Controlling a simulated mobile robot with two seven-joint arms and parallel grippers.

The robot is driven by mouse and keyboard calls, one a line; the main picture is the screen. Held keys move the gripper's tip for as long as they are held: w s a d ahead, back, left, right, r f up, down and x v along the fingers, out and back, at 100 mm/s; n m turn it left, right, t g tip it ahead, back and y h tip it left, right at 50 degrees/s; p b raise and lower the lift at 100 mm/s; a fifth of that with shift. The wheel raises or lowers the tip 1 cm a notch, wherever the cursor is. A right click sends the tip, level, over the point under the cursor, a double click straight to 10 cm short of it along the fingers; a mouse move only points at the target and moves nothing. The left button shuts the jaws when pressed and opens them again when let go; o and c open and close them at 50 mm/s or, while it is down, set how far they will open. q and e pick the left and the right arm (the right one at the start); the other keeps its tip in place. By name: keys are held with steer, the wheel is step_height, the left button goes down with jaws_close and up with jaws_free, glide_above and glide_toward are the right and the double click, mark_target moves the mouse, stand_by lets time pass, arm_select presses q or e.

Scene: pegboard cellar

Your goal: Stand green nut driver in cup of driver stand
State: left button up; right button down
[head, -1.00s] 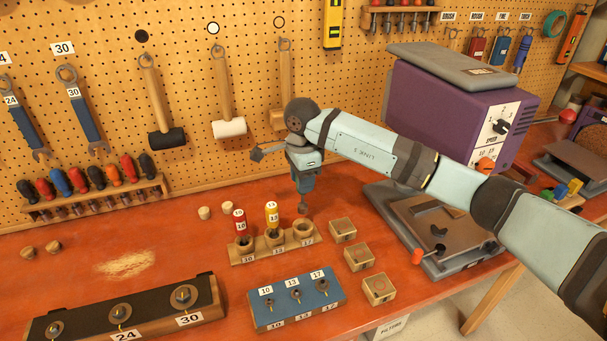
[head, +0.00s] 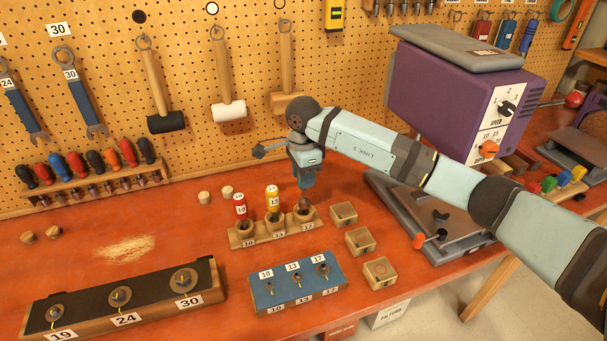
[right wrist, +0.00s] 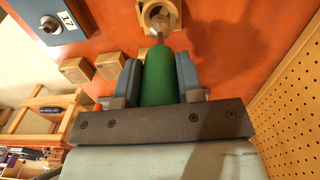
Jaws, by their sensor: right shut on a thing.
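My right gripper (head: 305,184) points down over the right-hand cup of the driver stand. In the right wrist view its fingers (right wrist: 158,82) are shut on the green handle of the nut driver (right wrist: 160,75). The driver's shaft points at the cup mouth (right wrist: 158,12); I cannot tell how far its tip is inside. The wooden driver stand (head: 262,238) has three cups labelled 10, 13 and 17. A red driver (head: 240,205) stands in the 10 cup and a yellow driver (head: 272,199) in the 13 cup. My left gripper is out of view.
A blue block (head: 297,283) with several nuts lies in front of the stand. Small wooden blocks (head: 360,240) sit to its right, near a grey machine base (head: 440,215). Two corks (head: 204,197) lie behind it.

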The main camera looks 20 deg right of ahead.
steer(key=shift+f+b, duration=0.9)
steer(key=shift+f, duration=0.35)
steer(key=shift+f, duration=0.1)
steer(key=shift+f+b, duration=0.9)
steer(key=shift+f, duration=0.15)
steer(key=c, duration=0.7)
jaws_free()
